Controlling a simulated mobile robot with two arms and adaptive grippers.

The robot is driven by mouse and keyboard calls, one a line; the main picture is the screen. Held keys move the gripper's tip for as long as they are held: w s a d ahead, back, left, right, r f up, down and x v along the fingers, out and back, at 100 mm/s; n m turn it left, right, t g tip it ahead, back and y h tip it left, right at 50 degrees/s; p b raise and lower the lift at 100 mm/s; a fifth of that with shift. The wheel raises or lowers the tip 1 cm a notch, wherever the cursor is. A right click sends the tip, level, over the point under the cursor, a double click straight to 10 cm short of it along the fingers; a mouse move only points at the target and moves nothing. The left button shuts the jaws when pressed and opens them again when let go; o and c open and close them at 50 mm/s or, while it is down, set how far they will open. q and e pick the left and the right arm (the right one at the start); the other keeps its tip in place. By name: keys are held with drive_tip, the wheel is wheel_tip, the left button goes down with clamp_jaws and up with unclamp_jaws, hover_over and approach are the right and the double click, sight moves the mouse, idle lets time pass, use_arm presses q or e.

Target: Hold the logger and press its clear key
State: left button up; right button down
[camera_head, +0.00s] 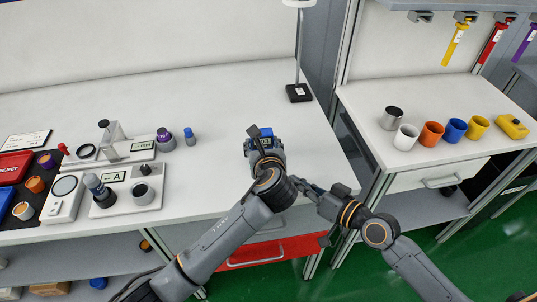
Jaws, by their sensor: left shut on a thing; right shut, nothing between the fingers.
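A blue device, which looks like the logger (265,132), is held above the front right part of the white workbench. My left gripper (262,146) is shut on it, and the fingers cover much of its body. Its clear key cannot be made out. My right gripper (303,186) is shut and empty. It points left, just below and to the right of the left gripper, close to my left wrist and apart from the logger.
The workbench (225,100) is mostly clear behind the logger. A lamp base (298,92) stands at the back right. Instruments, including a white unit (130,212), fill the left. The right table holds several cups, including an orange cup (431,134), and a yellow device (512,126).

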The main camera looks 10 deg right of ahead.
drive_tip(key=s+a+r+y, duration=0.1)
drive_tip(key=s+a+y, duration=0.1)
drive_tip(key=a, duration=0.3)
drive_tip(key=shift+s+a+g, duration=0.2)
drive_tip(key=shift+s+g, duration=0.2)
drive_tip(key=shift+s, duration=0.25)
drive_tip(key=shift+w+d, duration=0.2)
drive_tip(key=shift+w, duration=4.25)
drive_tip(key=shift+w, duration=0.15)
drive_tip(key=shift+w, duration=0.25)
drive_tip(key=shift+w, duration=0.4)
drive_tip(key=shift+s, duration=0.8)
